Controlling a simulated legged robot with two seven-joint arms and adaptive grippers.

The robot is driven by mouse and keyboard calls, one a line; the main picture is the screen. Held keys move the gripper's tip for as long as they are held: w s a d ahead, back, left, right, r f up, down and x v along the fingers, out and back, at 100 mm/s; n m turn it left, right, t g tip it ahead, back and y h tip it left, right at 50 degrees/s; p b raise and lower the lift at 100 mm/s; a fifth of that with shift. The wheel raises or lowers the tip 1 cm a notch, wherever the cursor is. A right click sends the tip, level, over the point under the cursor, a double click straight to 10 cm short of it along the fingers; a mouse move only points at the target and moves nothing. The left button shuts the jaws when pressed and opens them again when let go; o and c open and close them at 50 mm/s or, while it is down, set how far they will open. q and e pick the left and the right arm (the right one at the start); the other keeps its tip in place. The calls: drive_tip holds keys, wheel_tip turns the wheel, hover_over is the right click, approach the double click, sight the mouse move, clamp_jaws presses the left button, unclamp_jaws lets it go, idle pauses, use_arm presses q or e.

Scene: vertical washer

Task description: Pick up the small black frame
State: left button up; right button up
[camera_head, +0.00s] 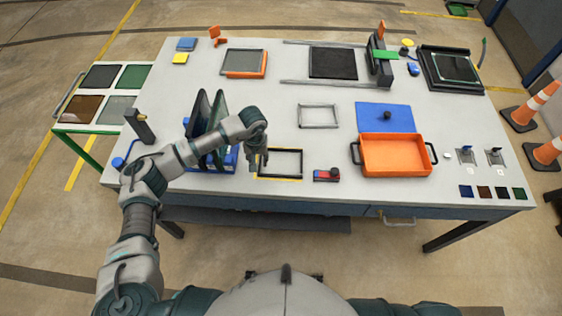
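The small black frame (301,164) lies flat on the table near its front edge, inside a thin yellow outline. My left gripper (258,164) is at the left side of this frame, pointing down, with its fingers close to or over the left bar. I cannot tell whether the fingers touch the bar, and the gap between them is too small to read. My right gripper does not show.
A blue rack (228,163) with upright dark panels (203,113) stands left of the gripper, behind my forearm. Further right is an orange tray (396,157). A grey frame (318,116) lies behind.

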sight(259, 168)
use_arm(q)
drive_tip(key=shift+w+f+p, duration=0.15)
drive_tip(key=shift+f+p, duration=0.1)
drive_tip(key=shift+f, duration=1.15)
drive_tip(key=shift+w+f+p, duration=0.1)
drive_tip(key=shift+f+p, duration=0.1)
drive_tip(key=shift+f, duration=1.15)
clamp_jaws()
